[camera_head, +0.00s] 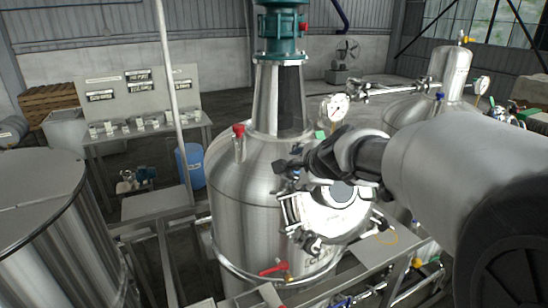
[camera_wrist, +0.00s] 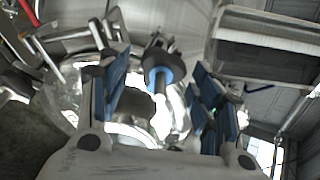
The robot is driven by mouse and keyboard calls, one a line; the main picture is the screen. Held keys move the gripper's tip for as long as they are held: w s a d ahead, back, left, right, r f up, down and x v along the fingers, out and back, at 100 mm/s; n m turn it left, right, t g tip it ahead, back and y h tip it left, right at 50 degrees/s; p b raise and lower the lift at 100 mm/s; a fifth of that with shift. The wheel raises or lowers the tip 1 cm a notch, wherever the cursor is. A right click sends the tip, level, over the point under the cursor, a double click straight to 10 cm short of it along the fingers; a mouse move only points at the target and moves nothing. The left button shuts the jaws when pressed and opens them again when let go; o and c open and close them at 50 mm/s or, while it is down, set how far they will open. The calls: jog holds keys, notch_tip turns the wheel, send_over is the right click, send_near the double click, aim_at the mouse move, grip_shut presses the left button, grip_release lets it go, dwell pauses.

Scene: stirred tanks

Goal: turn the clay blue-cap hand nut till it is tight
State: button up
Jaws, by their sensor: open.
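In the wrist view a dark grey-brown hand nut with a blue part (camera_wrist: 160,72) shows between the two fingers of my gripper (camera_wrist: 158,84). The fingers are spread, with blue pads, and neither appears to touch the nut. Its stem points towards the bright round manway cover (camera_wrist: 130,132). In the head view my gripper (camera_head: 291,166) is a dark shape at the upper left rim of the manway cover (camera_head: 335,212) on the steel tank (camera_head: 240,215). There the gripper and wrist hide the nut, and I cannot make out its colour.
Several other clamps and hand nuts sit around the manway rim, one at the lower left (camera_head: 308,242). A pressure gauge (camera_head: 334,107) stands close behind my wrist. A red-handled valve (camera_head: 273,268) is low on the tank front. A slim upright pole (camera_head: 172,90) stands left.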

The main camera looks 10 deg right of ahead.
jog(key=v, duration=1.2)
